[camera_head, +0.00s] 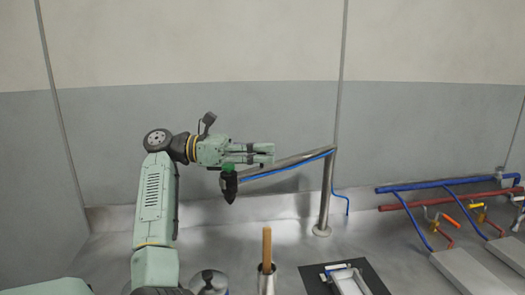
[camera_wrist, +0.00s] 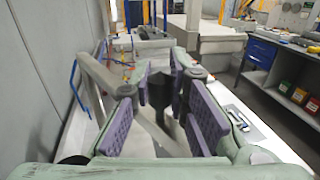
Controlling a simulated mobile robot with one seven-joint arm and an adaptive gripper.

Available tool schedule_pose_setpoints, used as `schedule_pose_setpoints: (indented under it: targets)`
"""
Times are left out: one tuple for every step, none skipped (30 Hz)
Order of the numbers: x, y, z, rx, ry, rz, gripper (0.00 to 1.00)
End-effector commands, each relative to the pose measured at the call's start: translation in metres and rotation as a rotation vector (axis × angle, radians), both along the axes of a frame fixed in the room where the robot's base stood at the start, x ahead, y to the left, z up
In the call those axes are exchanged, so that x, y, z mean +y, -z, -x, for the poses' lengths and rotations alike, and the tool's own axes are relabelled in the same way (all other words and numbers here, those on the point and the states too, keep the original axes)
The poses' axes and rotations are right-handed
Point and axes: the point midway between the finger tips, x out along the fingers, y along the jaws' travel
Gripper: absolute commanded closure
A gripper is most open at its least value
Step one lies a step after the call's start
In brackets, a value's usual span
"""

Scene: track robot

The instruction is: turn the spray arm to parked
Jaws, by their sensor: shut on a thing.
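The spray arm (camera_head: 288,162) is a grey metal tube with a blue hose along it. It reaches left from an upright post (camera_head: 325,195) and slopes slightly down to a black nozzle (camera_head: 229,187) with a green part above it. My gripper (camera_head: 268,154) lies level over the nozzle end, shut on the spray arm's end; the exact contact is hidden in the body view. In the wrist view my gripper (camera_wrist: 161,82) has its purple pads on both sides of a dark upright piece (camera_wrist: 160,90) of the spray arm.
Blue (camera_head: 420,185) and red pipes with valve handles stand at the right. A wooden handle (camera_head: 267,247), a metal container (camera_head: 209,282) and a black mat (camera_head: 372,275) are at the front. A grey wall is behind. The wrist view shows a blue drawer cabinet (camera_wrist: 262,55).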

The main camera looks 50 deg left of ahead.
Motion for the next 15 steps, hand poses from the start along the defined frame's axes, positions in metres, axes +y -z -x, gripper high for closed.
schedule_pose_setpoints:
  targets:
    - [0.0001, -0.0007, 0.0002, -0.004, 0.0, 0.001, 1.0]
    - [0.0001, -0.0007, 0.0002, -0.004, 0.0, 0.001, 1.0]
    - [0.0001, -0.0007, 0.0002, -0.004, 0.0, 0.001, 1.0]
    - [0.0002, -0.0006, 0.0003, -0.004, -0.001, 0.001, 0.84]
    - [0.0002, -0.0006, 0.0003, -0.004, -0.001, 0.001, 0.82]
    - [0.0002, -0.0005, 0.0003, -0.004, -0.001, 0.001, 0.8]
    - [0.0002, -0.0005, 0.0004, -0.003, -0.001, 0.0, 0.78]
    - [0.0002, -0.0004, 0.0003, -0.002, -0.001, 0.001, 0.76]
    - [0.0002, -0.0003, 0.0003, -0.002, -0.001, 0.001, 0.73]
    - [0.0002, -0.0002, 0.0003, -0.002, -0.001, 0.001, 0.71]
    - [0.0002, -0.0002, 0.0003, -0.002, -0.001, 0.001, 0.69]
    - [0.0002, -0.0001, 0.0003, -0.001, -0.001, 0.0, 0.66]
    - [0.0002, -0.0001, 0.0003, -0.001, -0.001, 0.001, 0.64]
    - [0.0002, -0.0001, 0.0003, -0.001, -0.001, 0.001, 0.64]
    - [0.0002, 0.0, 0.0003, -0.001, -0.001, 0.001, 0.64]
